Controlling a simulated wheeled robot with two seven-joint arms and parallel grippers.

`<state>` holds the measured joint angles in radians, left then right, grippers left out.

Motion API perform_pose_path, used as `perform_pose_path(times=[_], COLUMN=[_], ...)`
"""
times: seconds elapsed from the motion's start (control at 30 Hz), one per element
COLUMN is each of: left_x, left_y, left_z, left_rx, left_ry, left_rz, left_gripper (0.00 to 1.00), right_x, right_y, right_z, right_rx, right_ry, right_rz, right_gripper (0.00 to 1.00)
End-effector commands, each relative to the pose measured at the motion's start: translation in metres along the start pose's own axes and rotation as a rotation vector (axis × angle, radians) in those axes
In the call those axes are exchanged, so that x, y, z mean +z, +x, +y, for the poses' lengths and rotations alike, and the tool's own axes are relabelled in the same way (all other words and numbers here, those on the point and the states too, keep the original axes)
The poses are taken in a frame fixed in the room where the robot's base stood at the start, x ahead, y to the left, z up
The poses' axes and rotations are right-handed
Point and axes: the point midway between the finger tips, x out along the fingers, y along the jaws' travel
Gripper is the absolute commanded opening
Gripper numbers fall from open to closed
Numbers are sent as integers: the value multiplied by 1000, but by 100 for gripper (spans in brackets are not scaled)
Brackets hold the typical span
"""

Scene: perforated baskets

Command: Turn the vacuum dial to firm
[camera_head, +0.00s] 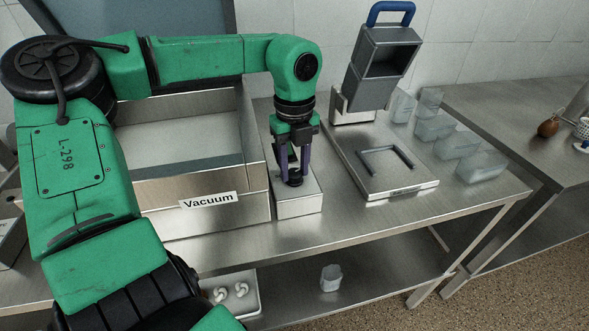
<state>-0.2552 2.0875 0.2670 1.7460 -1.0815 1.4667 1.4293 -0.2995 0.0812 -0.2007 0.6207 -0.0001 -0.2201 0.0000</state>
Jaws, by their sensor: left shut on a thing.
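The vacuum dial (295,180) is a small dark knob on top of a low metal box (299,206), just right of the steel vacuum machine labelled "Vacuum" (208,200). My left gripper (293,174) points straight down over the box, its purple-dark fingers on either side of the knob and shut on it. The fingers hide much of the dial, so its pointer and any setting marks cannot be read. My right gripper is not in view.
A sealing device with a blue handle (391,10) and a metal base plate (408,184) stands right of the dial box. Several clear containers (457,143) line the table's right side. A lower shelf holds a tray (246,306) and a clear cup (331,278).

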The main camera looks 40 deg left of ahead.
Motion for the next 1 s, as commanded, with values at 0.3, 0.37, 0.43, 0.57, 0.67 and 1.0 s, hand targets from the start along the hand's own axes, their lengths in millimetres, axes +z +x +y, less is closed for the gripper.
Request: perform_pose_path(times=[0.3,0.37,0.43,0.57,0.67,1.0], left_x=[1,1,1,1,1,1], left_y=[0,-1,-1,-1,-1,-2], left_z=[-1,-1,-1,-1,-1,-1], left_rx=[-3,-3,-3,-3,-3,-2], left_ry=[299,356,422,545,639,903], left_rz=[-5,-5,-4,-4,-5,-5], left_gripper=[0,0,0,0,0,0], right_x=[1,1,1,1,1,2], right_y=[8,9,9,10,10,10], right_z=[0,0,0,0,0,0], right_rx=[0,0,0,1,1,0], right_ry=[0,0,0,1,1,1], right_rz=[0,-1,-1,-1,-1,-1], right_gripper=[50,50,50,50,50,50])
